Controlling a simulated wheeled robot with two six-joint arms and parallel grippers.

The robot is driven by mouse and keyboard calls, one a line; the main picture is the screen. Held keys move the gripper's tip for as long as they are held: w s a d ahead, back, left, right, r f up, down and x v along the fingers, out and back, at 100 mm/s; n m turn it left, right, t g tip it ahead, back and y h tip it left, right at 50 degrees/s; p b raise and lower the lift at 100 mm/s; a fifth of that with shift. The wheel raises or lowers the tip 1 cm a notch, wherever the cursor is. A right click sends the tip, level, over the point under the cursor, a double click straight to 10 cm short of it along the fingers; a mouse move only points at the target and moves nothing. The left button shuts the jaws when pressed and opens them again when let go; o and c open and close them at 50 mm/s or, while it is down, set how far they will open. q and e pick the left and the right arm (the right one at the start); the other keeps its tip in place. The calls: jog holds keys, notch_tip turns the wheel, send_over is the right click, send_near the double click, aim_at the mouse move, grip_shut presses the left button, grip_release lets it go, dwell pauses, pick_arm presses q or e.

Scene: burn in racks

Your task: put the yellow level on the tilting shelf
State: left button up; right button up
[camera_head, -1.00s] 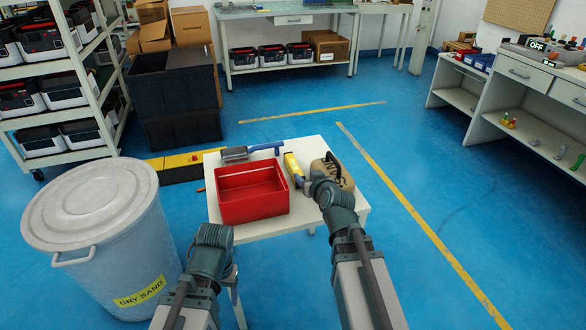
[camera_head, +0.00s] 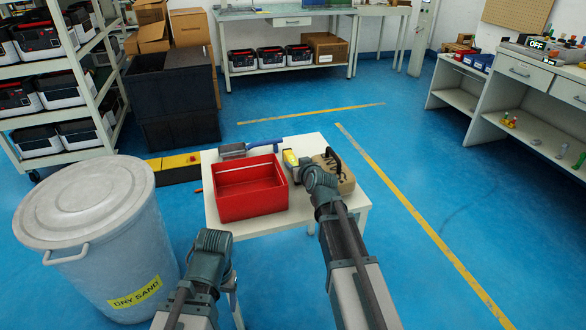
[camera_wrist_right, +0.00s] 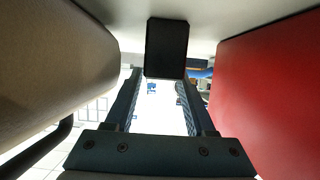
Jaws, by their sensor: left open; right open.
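The yellow level (camera_head: 290,157) stands on the small white table (camera_head: 270,228), between the red bin (camera_head: 251,190) and a tan bag (camera_head: 340,173). My right gripper (camera_head: 298,172) is at the level's near end, partly hidden by my wrist. In the right wrist view the open fingers (camera_wrist_right: 160,82) point at a dark block (camera_wrist_right: 166,48), which looks like the level's end; contact cannot be told. My left gripper (camera_head: 231,280) is open, low at the table's front edge, mostly hidden by its wrist. I cannot make out which shelf tilts.
A grey-blue tool with a blue handle (camera_head: 262,147) lies behind the red bin. A lidded dry sand barrel (camera_head: 95,235) stands left of the table. A rack (camera_head: 95,70) holding several black-and-white units is at the left. Blue floor is free at the right.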

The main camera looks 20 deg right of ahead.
aim_at(294, 163)
jog(key=b+x, duration=0.1)
jog(key=x, duration=0.3)
jog(key=shift+w+f, duration=0.1)
jog(key=shift+f, duration=0.05)
grip_shut()
